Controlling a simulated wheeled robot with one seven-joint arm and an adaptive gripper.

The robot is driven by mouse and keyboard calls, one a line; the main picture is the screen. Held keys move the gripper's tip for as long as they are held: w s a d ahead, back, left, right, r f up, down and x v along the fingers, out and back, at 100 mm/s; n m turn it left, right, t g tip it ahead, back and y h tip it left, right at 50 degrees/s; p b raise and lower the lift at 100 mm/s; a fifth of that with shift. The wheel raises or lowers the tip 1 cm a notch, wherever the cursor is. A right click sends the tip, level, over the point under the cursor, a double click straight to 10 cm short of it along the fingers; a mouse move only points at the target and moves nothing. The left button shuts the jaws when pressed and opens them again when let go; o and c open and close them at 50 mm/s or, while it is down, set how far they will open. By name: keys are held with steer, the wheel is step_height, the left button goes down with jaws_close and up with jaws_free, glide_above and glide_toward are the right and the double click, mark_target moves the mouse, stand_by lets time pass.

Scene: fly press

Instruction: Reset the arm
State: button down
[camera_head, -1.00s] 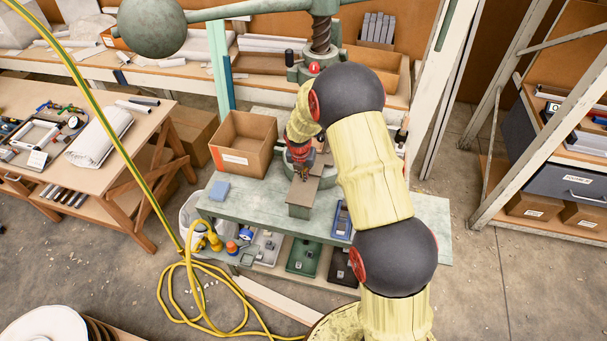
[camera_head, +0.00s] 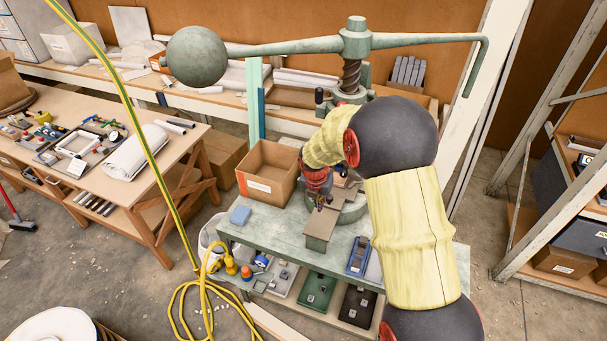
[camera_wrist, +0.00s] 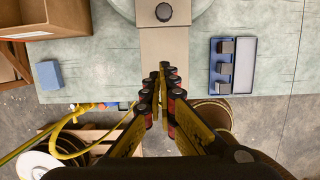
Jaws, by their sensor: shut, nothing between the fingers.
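My arm reaches over the green workbench (camera_head: 285,232) that carries the fly press (camera_head: 352,45), with its screw, long lever and ball weight. My gripper (camera_head: 321,205) is small in the head view, above the press's front plate (camera_head: 322,228). In the wrist view my gripper (camera_wrist: 162,75) is shut and empty, its fingertips close together over the end of the same plate (camera_wrist: 178,45). A round dark knob (camera_wrist: 164,13) shows ahead of the fingers. Part of the press is hidden behind my arm.
A cardboard box (camera_head: 268,172) and a blue block (camera_head: 240,215) stand left of the plate. A blue tray with grey blocks (camera_wrist: 233,66) lies right. Trays fill the lower shelf. A yellow hose (camera_head: 180,300) coils on the floor. The lever's ball weight (camera_head: 197,55) overhangs the bench's left side.

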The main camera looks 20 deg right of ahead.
steer(key=shift+s, duration=0.1)
steer(key=s+a+r+m+t+b, duration=0.1)
steer(key=s+r+m+b, duration=0.2)
steer(key=s+m, duration=0.6)
steer(key=s+a+r+m+t+y+b, duration=0.1)
steer(key=s+r+m+b, duration=0.3)
steer(key=s+r+m, duration=0.4)
steer(key=s+a+r+m+t+b, duration=0.1)
steer(key=s+a+r+m+b, duration=0.1)
steer(key=s+r+m, duration=0.4)
steer(key=s+m+b, duration=0.1)
steer(key=s+m, duration=0.4)
steer(key=s, duration=0.6)
steer(key=shift+s+m+y+b, duration=0.3)
steer(key=shift+s+m, duration=0.05)
steer(key=shift+m, duration=0.05)
steer(key=c, duration=2.6)
jaws_free()
